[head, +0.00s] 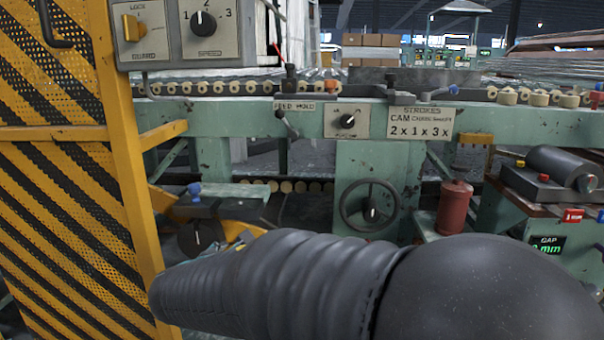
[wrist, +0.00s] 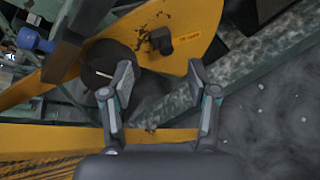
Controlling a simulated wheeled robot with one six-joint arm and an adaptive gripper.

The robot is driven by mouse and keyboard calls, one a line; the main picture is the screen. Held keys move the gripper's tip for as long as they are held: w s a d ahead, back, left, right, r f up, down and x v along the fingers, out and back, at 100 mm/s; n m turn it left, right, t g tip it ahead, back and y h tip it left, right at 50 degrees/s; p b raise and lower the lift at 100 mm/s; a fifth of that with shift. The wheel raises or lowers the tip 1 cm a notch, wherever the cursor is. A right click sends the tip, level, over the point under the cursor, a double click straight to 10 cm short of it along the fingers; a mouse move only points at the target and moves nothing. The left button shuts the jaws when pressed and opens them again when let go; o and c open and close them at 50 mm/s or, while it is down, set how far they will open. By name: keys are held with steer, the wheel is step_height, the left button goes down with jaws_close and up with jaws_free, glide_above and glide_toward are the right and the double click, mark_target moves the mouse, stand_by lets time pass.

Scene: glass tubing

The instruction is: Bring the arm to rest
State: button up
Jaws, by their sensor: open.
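My gripper (wrist: 160,85) is open in the wrist view, its two fingers spread apart with nothing held between them. The gap in depth between fingers and plate cannot be judged. In the head view my dark sleeved arm reaches across the bottom toward the left, and the gripper is not clearly visible there. A yellow part (head: 232,209) and a dark block with a blue knob (head: 194,188) show just above the arm.
A yellow-and-black striped guard (head: 60,220) stands at left, close to the arm's far end. The green machine frame (head: 240,118) spans the back, with a handwheel (head: 370,205), a red canister (head: 454,207) and a grey cylinder (head: 563,168). Grey floor (wrist: 270,115) shows in the wrist view.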

steer(key=s+d+f+m+g+h+p, duration=0.15)
steer(key=s+d+m+g, duration=0.25)
steer(key=s+d+m, duration=0.5)
steer(key=s+d+m+g+y+p, duration=0.15)
steer(key=s+d+m+g, duration=0.35)
steer(key=d, duration=0.6)
steer(key=s+d+r+m+t+y+p, duration=0.1)
steer(key=s+d+r+m+p, duration=0.6)
steer(key=s+d+r+m, duration=0.2)
steer(key=s+d+m, duration=0.2)
steer(key=m, duration=0.1)
steer(key=shift+s+m+y, duration=0.2)
steer(key=shift+m+y, duration=0.1)
steer(key=shift+r, duration=0.1)
